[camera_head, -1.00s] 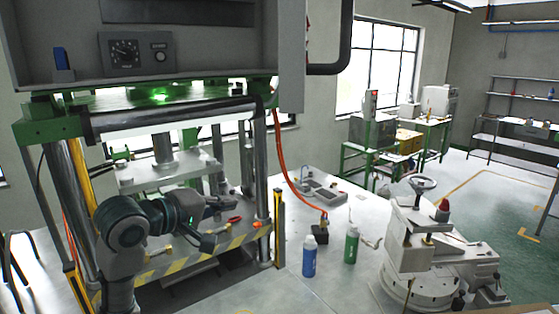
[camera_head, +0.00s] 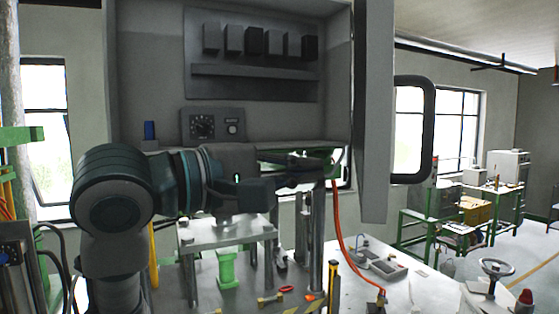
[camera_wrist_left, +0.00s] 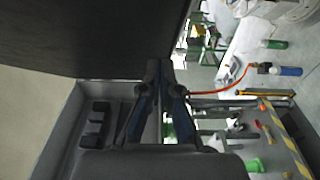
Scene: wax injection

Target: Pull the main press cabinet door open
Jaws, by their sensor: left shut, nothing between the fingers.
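The main press cabinet (camera_head: 140,60) is open at the front, with its inside visible. Its grey door (camera_head: 374,110) stands swung out at the right side, seen almost edge-on, with a dark bar handle (camera_head: 429,130) on its outer right face. In the left wrist view a large dark panel (camera_wrist_left: 90,35), apparently the door's inner face, fills the upper left. My left gripper (camera_head: 318,170) is shut and empty, in front of the cabinet's lower right corner, left of the door. In the wrist view its fingers (camera_wrist_left: 163,78) point toward the door's edge. My right gripper is out of view.
A dial panel (camera_head: 212,125) and a blue switch (camera_head: 150,130) sit low in the cabinet. Below are the press plate (camera_head: 225,232) and posts. An orange hose (camera_head: 345,235) hangs at the right. Open room lies right of the door.

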